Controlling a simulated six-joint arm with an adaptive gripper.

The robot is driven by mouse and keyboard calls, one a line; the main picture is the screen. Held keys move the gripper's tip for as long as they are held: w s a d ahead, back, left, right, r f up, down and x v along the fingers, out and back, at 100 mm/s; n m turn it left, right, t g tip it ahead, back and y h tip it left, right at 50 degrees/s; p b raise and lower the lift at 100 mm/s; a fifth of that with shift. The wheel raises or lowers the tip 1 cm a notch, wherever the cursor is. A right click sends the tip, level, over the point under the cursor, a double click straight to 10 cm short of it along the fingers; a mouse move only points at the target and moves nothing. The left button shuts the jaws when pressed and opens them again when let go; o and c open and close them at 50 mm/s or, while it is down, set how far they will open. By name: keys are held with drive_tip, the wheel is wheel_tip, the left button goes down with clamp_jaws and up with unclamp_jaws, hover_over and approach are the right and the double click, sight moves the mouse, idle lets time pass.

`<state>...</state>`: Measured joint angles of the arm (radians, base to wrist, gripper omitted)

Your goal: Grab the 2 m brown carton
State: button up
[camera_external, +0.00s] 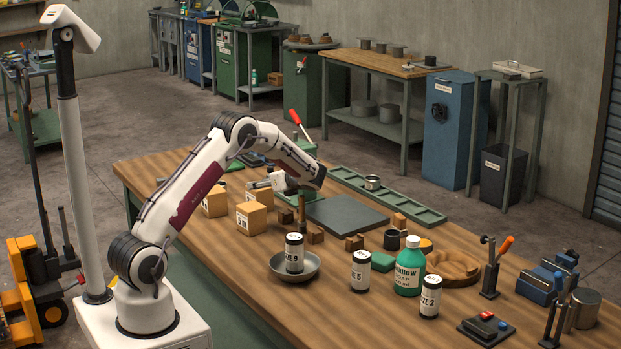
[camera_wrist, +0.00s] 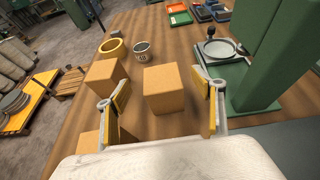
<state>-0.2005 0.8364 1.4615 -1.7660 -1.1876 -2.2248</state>
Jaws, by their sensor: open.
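Three brown cartons show on the wooden bench in the external view: one at the left (camera_external: 215,201), one in front (camera_external: 251,218) and one behind it (camera_external: 262,194). Some faces carry white labels, too small to read surely, so I cannot tell which is the 2 m carton. My gripper (camera_external: 268,183) is beside the back carton. In the wrist view my gripper (camera_wrist: 160,98) is open, with one carton (camera_wrist: 164,90) ahead between its yellow-padded fingers. Another carton (camera_wrist: 105,82) is beyond the left finger, and a third (camera_wrist: 88,143) is partly hidden low at left.
A green press (camera_wrist: 265,60) stands close to the right finger in the wrist view. A yellow ring (camera_wrist: 113,48) and a small cup (camera_wrist: 142,49) lie beyond the cartons. In the external view a bowl (camera_external: 312,268) holds a labelled canister (camera_external: 294,252), and a green bottle (camera_external: 409,268) stands to the right.

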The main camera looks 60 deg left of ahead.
drive_tip(key=shift+f, duration=0.15)
drive_tip(key=shift+f, duration=0.6)
drive_tip(key=shift+x, duration=2.45)
drive_tip(key=shift+r, duration=0.1)
drive_tip(key=c, duration=1.3)
